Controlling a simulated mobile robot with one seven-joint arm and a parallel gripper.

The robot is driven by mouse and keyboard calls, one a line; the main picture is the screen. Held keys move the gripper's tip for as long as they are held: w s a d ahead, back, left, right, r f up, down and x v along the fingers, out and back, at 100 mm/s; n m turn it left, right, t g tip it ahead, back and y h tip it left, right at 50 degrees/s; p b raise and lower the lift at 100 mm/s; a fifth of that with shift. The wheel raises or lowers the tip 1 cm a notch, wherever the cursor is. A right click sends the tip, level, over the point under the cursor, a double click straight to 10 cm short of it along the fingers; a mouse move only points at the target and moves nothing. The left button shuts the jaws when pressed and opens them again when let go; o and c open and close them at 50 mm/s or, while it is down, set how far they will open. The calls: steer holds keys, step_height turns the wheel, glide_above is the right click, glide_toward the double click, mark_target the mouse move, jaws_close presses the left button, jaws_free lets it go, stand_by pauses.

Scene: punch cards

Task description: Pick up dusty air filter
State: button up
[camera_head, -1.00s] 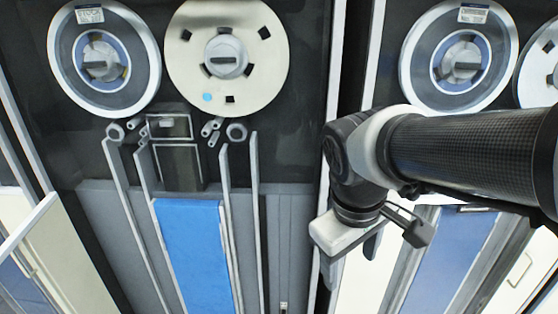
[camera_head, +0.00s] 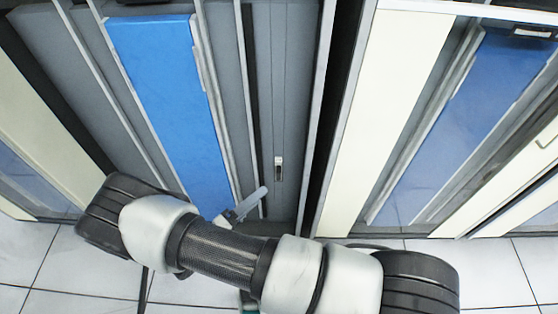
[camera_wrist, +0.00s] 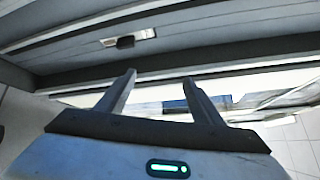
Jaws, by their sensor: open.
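I cannot pick out a dusty air filter for certain in either view. A small metal fitting with a dark part (camera_head: 278,168) sits low on the grey inner panel of the left cabinet in the head view. What looks like the same fitting shows in the wrist view (camera_wrist: 128,40), beyond the fingers. My gripper (camera_wrist: 160,80) is open, with its two fingers apart and nothing between them. The fingers point toward the cabinet and are clear of the fitting. In the head view my arm hides most of the gripper.
A bright blue panel (camera_head: 172,105) stands in the left cabinet between grey rails. A darker blue panel (camera_head: 460,125) is in the right cabinet. A cream panel (camera_head: 392,110) and a dark gap separate them. The tiled floor (camera_head: 500,270) is open in front.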

step_height(320, 180, down, 9)
steer(key=s+n+t+y+b, duration=0.2)
steer(key=n+t+y, duration=0.15)
steer(key=n, duration=0.35)
steer(key=b, duration=0.1)
glide_toward(279, 177)
steer(key=x, duration=0.3)
steer(key=shift+t, duration=0.25)
steer(key=b+x, duration=0.1)
steer(key=x, duration=0.4)
steer(key=shift+w+f, duration=0.15)
steer(key=c, duration=1.3)
steer(key=shift+o, duration=0.2)
